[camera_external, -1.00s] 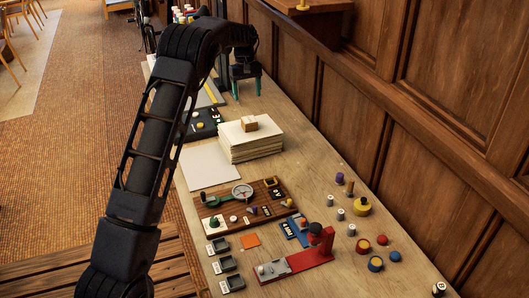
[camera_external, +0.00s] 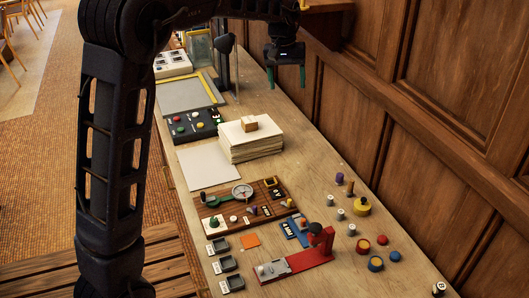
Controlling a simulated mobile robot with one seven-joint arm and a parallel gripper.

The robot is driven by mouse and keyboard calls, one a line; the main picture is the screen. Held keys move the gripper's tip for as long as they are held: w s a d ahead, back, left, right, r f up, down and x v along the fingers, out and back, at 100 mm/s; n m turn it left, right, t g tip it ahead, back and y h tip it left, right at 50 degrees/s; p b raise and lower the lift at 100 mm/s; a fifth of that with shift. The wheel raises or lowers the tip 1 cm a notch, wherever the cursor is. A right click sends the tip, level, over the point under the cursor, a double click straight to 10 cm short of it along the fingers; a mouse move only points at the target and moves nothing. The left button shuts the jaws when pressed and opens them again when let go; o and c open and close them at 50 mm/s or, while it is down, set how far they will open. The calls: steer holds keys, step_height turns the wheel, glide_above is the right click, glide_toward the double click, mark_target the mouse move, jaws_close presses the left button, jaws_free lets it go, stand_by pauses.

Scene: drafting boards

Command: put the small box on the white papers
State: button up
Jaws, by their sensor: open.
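The small box (camera_external: 249,124) is a light brown block resting on top of the stack of white papers (camera_external: 252,150), near the middle of its top sheet. My gripper (camera_external: 286,77) is open with nothing between its green-tipped fingers. It hangs above the far part of the table, beyond the stack and a little to its right, apart from the box. A single flat white sheet (camera_external: 207,167) lies to the left of the stack.
A black button panel (camera_external: 196,126) lies behind the flat sheet. A brown board with a gauge (camera_external: 242,205), a red tool stand (camera_external: 297,262) and several coloured knobs fill the near table. A wood-panelled wall (camera_external: 430,130) borders the right side.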

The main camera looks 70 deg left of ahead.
steer(key=s+d+r+m+t, duration=0.15)
steer(key=s+d, duration=0.25)
steer(key=d, duration=0.4)
steer(key=s+d+r+m, duration=0.2)
steer(key=s+d+r, duration=0.15)
steer(key=d, duration=0.45)
steer(key=s+d+r+m, duration=0.1)
steer(key=s+d+m, duration=0.1)
steer(key=s+d, duration=0.5)
steer(key=s+d+f+m+t, duration=0.1)
steer(key=s+d+f+m, duration=0.2)
steer(key=s+d, duration=0.5)
steer(key=s+d+f+m+t, duration=0.1)
steer(key=s+d+f+m, duration=0.2)
steer(key=s+d, duration=0.5)
steer(key=shift+s+d+f+m, duration=0.2)
steer(key=shift+s+f+m, duration=0.15)
steer(key=shift+s+f, duration=0.4)
steer(key=shift+r, duration=0.1)
